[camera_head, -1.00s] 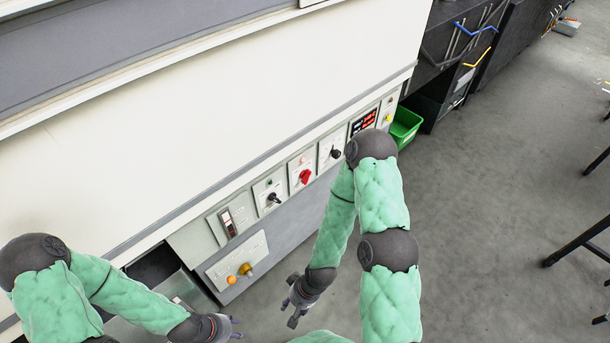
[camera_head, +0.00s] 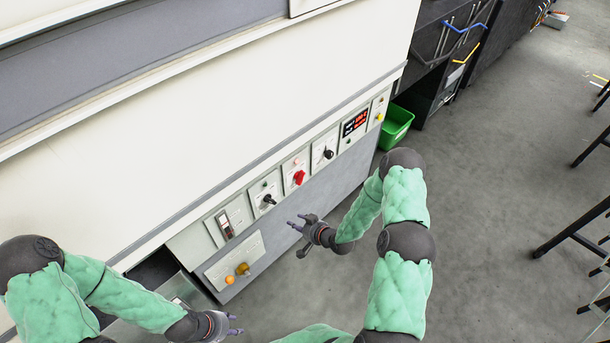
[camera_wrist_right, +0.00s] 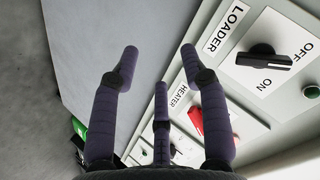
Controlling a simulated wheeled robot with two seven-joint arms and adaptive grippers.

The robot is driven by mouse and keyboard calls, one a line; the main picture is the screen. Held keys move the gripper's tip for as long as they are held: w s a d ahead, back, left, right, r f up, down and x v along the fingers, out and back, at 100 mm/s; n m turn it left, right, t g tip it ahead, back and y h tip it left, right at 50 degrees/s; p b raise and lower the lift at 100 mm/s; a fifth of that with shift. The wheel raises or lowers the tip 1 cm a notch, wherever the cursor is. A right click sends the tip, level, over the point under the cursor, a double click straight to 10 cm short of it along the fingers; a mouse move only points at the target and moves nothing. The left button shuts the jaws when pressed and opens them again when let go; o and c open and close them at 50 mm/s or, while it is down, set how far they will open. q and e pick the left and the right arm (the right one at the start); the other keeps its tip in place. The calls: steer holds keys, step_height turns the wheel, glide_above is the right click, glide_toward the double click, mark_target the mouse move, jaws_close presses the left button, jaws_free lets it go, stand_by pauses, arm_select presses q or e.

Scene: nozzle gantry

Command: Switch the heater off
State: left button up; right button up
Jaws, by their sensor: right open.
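The heater switch is a red knob (camera_head: 299,177) on a white plate in the panel's row of controls. In the right wrist view the HEATER label (camera_wrist_right: 178,96) is readable, and the red knob (camera_wrist_right: 195,120) is partly hidden behind a finger. Its setting is not readable. My right gripper (camera_head: 296,226) is open and empty, in front of the panel, below and apart from the knob. Its spread fingers (camera_wrist_right: 159,58) also fill the wrist view. My left gripper (camera_head: 236,324) is at the bottom, its fingers apart and empty, away from the knob.
The black loader knob (camera_head: 268,200), marked OFF and ON in the wrist view, is left of the red knob; another black knob (camera_head: 328,153) is right. Further along are a red display (camera_head: 355,122) and a green bin (camera_head: 397,126). Orange and brass knobs (camera_head: 243,269) sit low left.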

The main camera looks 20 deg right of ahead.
steer(key=w+d+r+t+p, duration=0.1)
steer(key=w+d+r+t, duration=0.25)
steer(key=d, duration=0.45)
steer(key=n+t+y, duration=0.1)
steer(key=t+y, duration=0.1)
steer(key=t, duration=0.1)
glide_toward(300, 177)
steer(key=d+b+x, duration=0.1)
steer(key=x, duration=0.7)
steer(key=shift+w+f, duration=0.2)
steer(key=shift+w, duration=0.1)
jaws_close()
